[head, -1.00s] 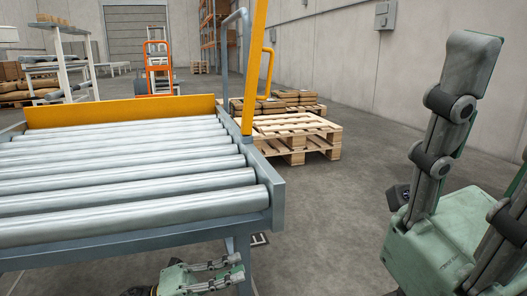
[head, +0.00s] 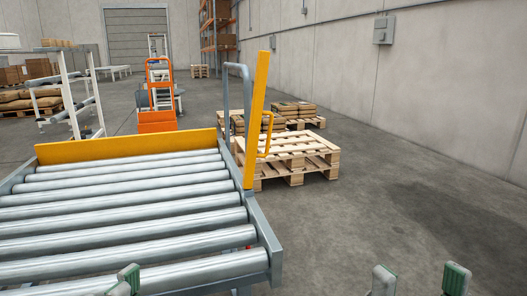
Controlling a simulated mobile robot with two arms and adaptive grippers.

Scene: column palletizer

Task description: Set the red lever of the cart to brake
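The cart (head: 262,225) is a grey frame with steel rollers on top, filling the left and lower left of the head view. A small red bit (head: 248,247) shows at its right side below the rollers; it may be part of the red lever, but most of it is hidden and I cannot tell its position. My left gripper (head: 124,281) shows only as green-grey fingertips at the bottom edge, in front of the rollers. My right gripper (head: 420,281) is at the bottom right, its two fingertips wide apart with bare floor between them, right of the cart.
A yellow end plate (head: 130,146), a yellow post (head: 257,120) and a grey handle (head: 226,95) rise from the cart. Wooden pallets (head: 290,150) stand beyond it on the right. An orange hand truck (head: 158,95) stands behind. The floor on the right is clear.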

